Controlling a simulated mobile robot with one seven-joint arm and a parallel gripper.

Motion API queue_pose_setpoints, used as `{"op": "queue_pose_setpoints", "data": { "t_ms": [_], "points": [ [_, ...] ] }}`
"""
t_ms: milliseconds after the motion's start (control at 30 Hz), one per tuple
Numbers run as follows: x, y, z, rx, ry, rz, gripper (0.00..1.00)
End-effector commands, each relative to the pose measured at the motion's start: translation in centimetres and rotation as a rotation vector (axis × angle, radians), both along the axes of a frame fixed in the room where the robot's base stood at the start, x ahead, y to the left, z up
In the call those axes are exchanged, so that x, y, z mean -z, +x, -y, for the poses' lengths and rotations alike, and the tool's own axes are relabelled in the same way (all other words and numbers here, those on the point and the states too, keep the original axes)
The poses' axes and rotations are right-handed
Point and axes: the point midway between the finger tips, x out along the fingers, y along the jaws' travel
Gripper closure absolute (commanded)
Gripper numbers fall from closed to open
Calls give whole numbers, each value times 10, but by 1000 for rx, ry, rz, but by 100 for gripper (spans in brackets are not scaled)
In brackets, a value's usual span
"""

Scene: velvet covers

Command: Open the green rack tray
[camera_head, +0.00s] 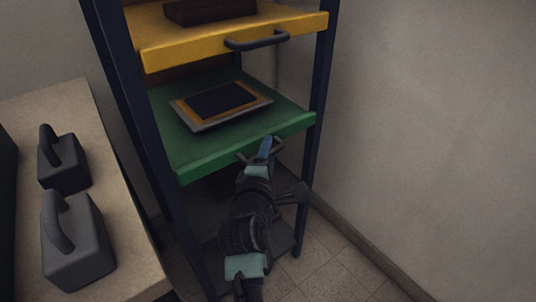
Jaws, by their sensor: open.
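The green rack tray (185,148) sits in a dark blue rack, below a yellow tray. A tan and dark flat stack (222,103) lies on it. Its dark handle (246,158) is on the front edge, partly hidden by my gripper. My gripper (267,147) is at the handle, with a blue finger showing against it. It is open; I cannot tell whether its fingers are around the handle or only beside it. My arm comes up from the bottom of the view.
The yellow tray (160,55) with its own handle (257,41) is just above and carries a dark box (210,10). A table (118,235) with two grey handled weights (78,240) stands at left. A wall (430,110) is close on the right. Some tiled floor (325,262) is clear.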

Motion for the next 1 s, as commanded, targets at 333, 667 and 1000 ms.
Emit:
{"op": "queue_pose_setpoints", "data": {
  "t_ms": [333,667,1000],
  "points": [
    [0,0,0,0,0,1,84],
    [0,0,0,0,0,0,100],
    [0,0,0,-1,0,0,100]
  ]
}}
